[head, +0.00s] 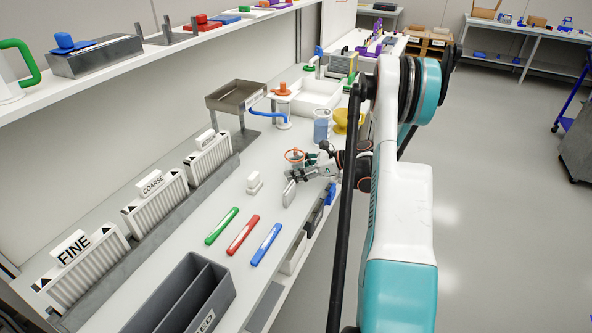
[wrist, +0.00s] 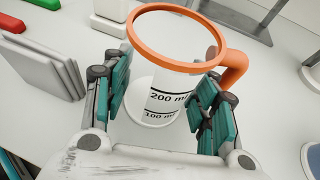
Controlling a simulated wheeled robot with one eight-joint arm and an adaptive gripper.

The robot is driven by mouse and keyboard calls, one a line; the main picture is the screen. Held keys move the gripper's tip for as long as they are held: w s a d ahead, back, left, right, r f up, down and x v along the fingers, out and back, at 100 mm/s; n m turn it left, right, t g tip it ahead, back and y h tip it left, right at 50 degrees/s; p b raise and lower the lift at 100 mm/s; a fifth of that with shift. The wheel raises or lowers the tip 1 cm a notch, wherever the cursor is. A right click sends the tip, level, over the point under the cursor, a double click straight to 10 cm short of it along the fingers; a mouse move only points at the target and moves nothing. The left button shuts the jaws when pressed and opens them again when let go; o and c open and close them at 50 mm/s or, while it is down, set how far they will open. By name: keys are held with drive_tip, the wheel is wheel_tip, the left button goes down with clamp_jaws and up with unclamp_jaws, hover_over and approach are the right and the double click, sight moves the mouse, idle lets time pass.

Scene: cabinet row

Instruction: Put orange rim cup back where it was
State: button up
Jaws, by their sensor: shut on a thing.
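The orange rim cup (wrist: 172,82) is a clear or white measuring cup with an orange rim, an orange handle and 100 and 200 ml marks. In the wrist view it stands between the two teal finger pads of my gripper (wrist: 161,100), which is shut on it, with the handle to the right, behind the right finger. In the head view its orange rim (head: 294,155) shows at the tip of my gripper (head: 303,172), over the bench; the gripper hides much of its lower body. I cannot tell whether its base touches the bench.
A white block (head: 254,184) and a grey plate (head: 288,193) stand close by. Green (head: 222,226), red (head: 243,235) and blue (head: 266,244) bars lie nearer. A blue cylinder (head: 322,125), a yellow object (head: 347,121) and a white tray (head: 318,93) stand behind. Racks line the left.

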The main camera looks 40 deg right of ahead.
drive_tip(key=o, duration=1.2)
drive_tip(key=shift+c, duration=0.2)
drive_tip(key=shift+s+d+r, duration=0.1)
drive_tip(key=shift+s+r, duration=0.05)
drive_tip(key=p+v, duration=0.4)
drive_tip(key=v, duration=0.7)
drive_tip(key=shift+s+d, duration=0.15)
drive_tip(key=shift+s, duration=0.1)
drive_tip(key=shift+r, duration=0.1)
drive_tip(key=shift+r, duration=0.1)
